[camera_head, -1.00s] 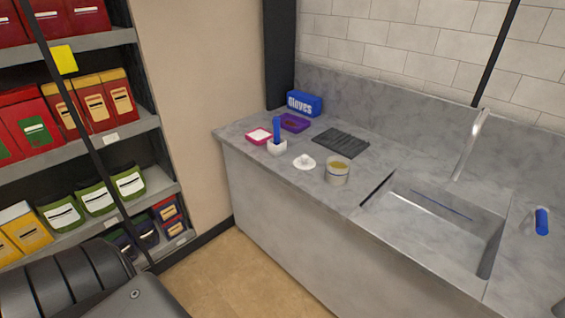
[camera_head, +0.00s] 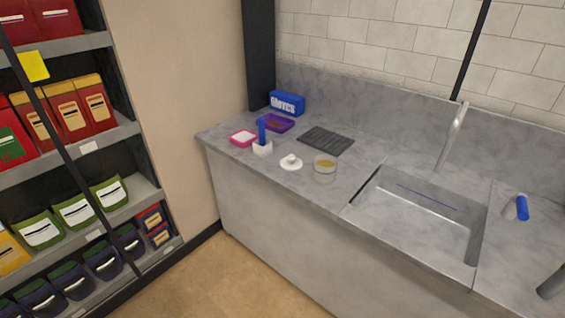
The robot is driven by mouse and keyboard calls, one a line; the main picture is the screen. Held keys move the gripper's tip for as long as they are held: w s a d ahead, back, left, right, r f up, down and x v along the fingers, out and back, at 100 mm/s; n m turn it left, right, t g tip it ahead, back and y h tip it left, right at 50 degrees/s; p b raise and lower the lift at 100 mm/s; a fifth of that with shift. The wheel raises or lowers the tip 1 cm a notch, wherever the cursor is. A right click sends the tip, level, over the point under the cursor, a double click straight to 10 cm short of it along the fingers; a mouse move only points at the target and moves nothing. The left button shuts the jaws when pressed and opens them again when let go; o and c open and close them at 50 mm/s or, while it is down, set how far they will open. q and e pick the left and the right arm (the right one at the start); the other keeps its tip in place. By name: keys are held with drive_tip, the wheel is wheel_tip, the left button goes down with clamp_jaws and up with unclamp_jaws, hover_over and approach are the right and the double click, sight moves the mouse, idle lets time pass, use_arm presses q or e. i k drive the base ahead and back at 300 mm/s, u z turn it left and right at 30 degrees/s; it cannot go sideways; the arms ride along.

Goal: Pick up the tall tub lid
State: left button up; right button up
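A white round lid with a knob on top (camera_head: 290,162) lies flat on the grey stone counter. I take it for the tall tub lid. Just right of it stands an open round tub (camera_head: 325,168) with yellowish contents. The lid and tub are close together but apart.
A small white holder with a blue upright item (camera_head: 262,138), a pink-rimmed tray (camera_head: 243,137), a purple tray (camera_head: 279,123), a blue gloves box (camera_head: 287,103) and a dark ribbed mat (camera_head: 326,141) surround the lid. A sink (camera_head: 415,215) lies right. Shelves (camera_head: 140,190) stand left.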

sight(290, 164)
drive_tip(key=u, duration=0.15)
drive_tip(key=k, duration=0.4)
drive_tip(key=z, duration=1)
drive_tip(key=i, duration=1.55)
drive_tip(key=u, duration=0.1)
